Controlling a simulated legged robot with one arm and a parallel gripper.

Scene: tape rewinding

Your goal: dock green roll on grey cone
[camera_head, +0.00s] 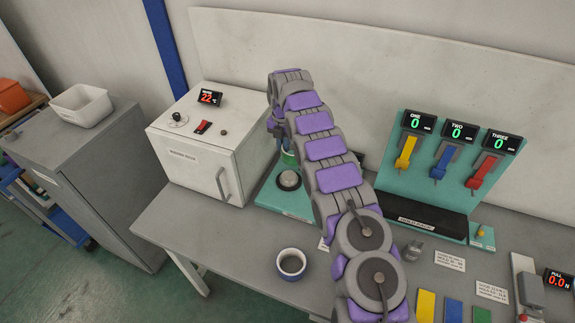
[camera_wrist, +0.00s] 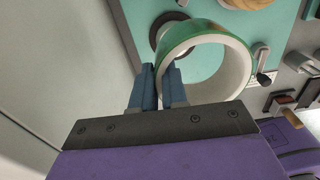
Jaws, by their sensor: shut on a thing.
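The green roll (camera_wrist: 219,40) is a short ring with a green outside and a pale inside. My gripper (camera_wrist: 165,80) is shut on its wall, one blue finger on each side. A piece of the green roll (camera_head: 288,157) shows below the arm's far end in the head view. A grey, dome-like piece (camera_head: 289,180) on the teal base (camera_head: 270,196) may be the grey cone. In the wrist view a dark-rimmed grey round piece (camera_wrist: 160,28) is partly covered by the roll. I cannot tell whether roll and cone touch.
A white oven-like box (camera_head: 200,150) stands left of the teal base. A teal rack (camera_head: 440,165) with yellow, blue and red levers stands right. A blue-rimmed cup (camera_head: 291,264) and coloured blocks (camera_head: 453,310) lie nearer. The table left of the cup is clear.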

